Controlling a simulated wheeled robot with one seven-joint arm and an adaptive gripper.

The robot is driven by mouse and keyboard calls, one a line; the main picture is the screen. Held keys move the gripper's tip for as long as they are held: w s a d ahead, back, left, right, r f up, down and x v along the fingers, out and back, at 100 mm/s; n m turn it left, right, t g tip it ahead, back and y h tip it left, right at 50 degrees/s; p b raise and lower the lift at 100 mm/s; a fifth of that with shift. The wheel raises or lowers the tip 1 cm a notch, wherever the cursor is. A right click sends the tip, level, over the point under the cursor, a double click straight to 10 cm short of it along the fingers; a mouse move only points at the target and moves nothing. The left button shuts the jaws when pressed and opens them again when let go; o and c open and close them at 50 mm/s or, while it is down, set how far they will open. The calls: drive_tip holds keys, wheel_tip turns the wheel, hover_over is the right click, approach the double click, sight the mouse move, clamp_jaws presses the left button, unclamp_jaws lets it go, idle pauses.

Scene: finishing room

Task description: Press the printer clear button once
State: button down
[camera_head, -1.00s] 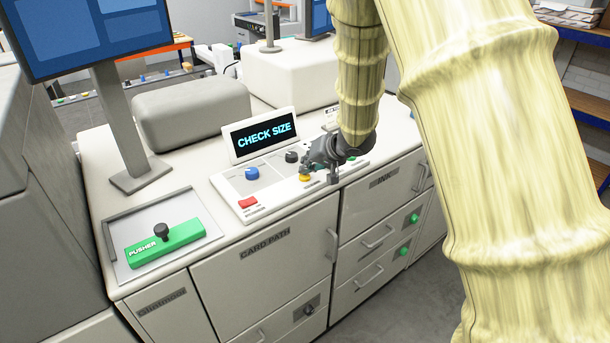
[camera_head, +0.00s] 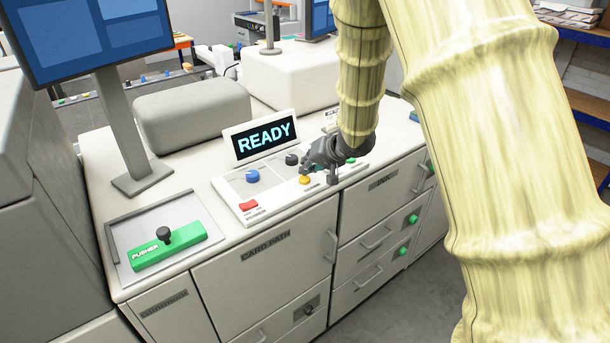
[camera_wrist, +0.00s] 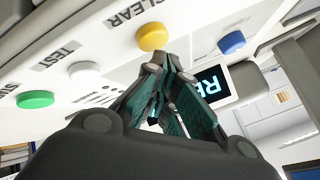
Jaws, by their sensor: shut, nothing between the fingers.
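The yellow clear button (camera_head: 304,180) is on the printer's sloped control panel. In the wrist view, the yellow button (camera_wrist: 152,37) sits below the printed word CLEAR. My gripper (camera_head: 306,171) is shut and empty, its fingertips right at the yellow button. In the wrist view, the fingertips (camera_wrist: 161,63) appear just beside the button's edge; I cannot tell whether they touch it. The panel's display (camera_head: 265,141) reads READY, and part of that display (camera_wrist: 213,88) shows behind the fingers.
A blue knob (camera_head: 252,175), a black knob (camera_head: 291,158) and a red button (camera_head: 249,206) share the panel. A white TEST button (camera_wrist: 84,70) and a green button (camera_wrist: 35,99) lie beside the yellow one. A green pusher (camera_head: 167,246) lies in a tray at left.

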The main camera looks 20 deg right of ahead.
sight(307, 177)
drive_tip(key=shift+r, duration=0.3)
wheel_tip(307, 177, up, 5)
drive_tip(key=p, duration=0.6)
idle(0.4)
idle(0.6)
